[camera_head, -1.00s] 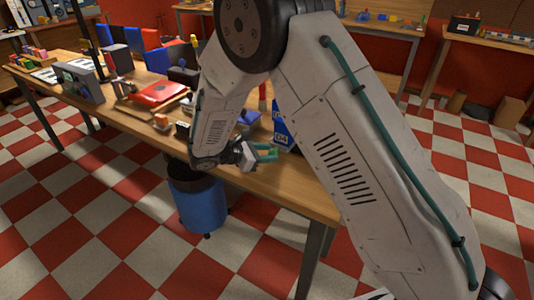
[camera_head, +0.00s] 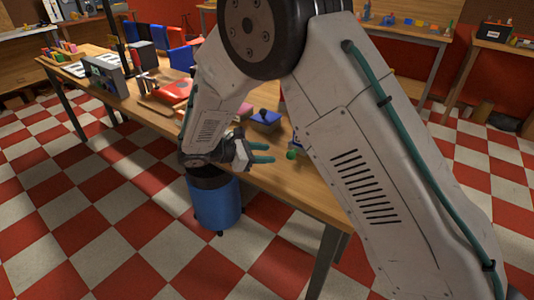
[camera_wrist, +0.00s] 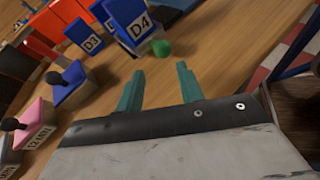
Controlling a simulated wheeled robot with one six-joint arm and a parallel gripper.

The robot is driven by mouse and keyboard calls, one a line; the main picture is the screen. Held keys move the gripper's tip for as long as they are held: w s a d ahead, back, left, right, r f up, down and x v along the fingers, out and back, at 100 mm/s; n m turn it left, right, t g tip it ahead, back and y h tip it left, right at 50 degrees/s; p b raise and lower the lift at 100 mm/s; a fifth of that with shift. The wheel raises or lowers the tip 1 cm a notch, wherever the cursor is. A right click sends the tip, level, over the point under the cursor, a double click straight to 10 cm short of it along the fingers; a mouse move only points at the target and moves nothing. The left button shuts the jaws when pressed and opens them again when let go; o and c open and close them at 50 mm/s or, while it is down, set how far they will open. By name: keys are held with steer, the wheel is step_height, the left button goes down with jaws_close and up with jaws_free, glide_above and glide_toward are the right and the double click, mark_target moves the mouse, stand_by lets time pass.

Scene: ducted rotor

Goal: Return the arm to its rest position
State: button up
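My arm reaches down across the head view, and my gripper (camera_head: 264,153) is at the near edge of the wooden workbench (camera_head: 300,190). Its two teal fingers are apart with nothing between them, which the wrist view also shows (camera_wrist: 160,78). A small green ball (camera_head: 291,154) lies on the bench just beyond the fingertips, apart from them. In the wrist view the ball (camera_wrist: 160,47) sits beside a blue block marked D4 (camera_wrist: 132,22). In the head view my arm hides much of the bench near there.
A block marked D3 (camera_wrist: 87,38), a blue box with a black knob (camera_wrist: 68,82) and a pink-fronted box (camera_wrist: 27,125) stand left of the fingers. A blue bin (camera_head: 216,205) stands on the floor below my gripper. Checkered floor in front is clear.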

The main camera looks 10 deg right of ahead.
steer(key=shift+s+d+f+m+g, duration=0.15)
steer(key=shift+s+f+m+g, duration=0.15)
steer(key=shift+s+f, duration=0.25)
steer(key=shift+s+d+f+m+g, duration=0.1)
steer(key=shift+s+f+m+g, duration=0.2)
steer(key=shift+s, duration=0.35)
steer(key=s, duration=0.1)
steer(key=s+d+m+g+y, duration=0.1)
steer(key=shift+s+r, duration=0.15)
steer(key=shift+s, duration=0.25)
steer(key=s+d+r+m+y, duration=0.4)
steer(key=s+d+r+m, duration=0.1)
steer(key=s, duration=0.4)
steer(key=s+d+r+m+y, duration=0.4)
steer(key=s+r, duration=0.4)
steer(key=s, duration=0.2)
steer(key=s+d+r+m+y, duration=0.4)
steer(key=s+d+r+m, duration=0.2)
steer(key=s, duration=0.4)
steer(key=shift+s+r+m, duration=0.15)
steer(key=shift+r+m, duration=0.35)
steer(key=shift+m, duration=0.3)
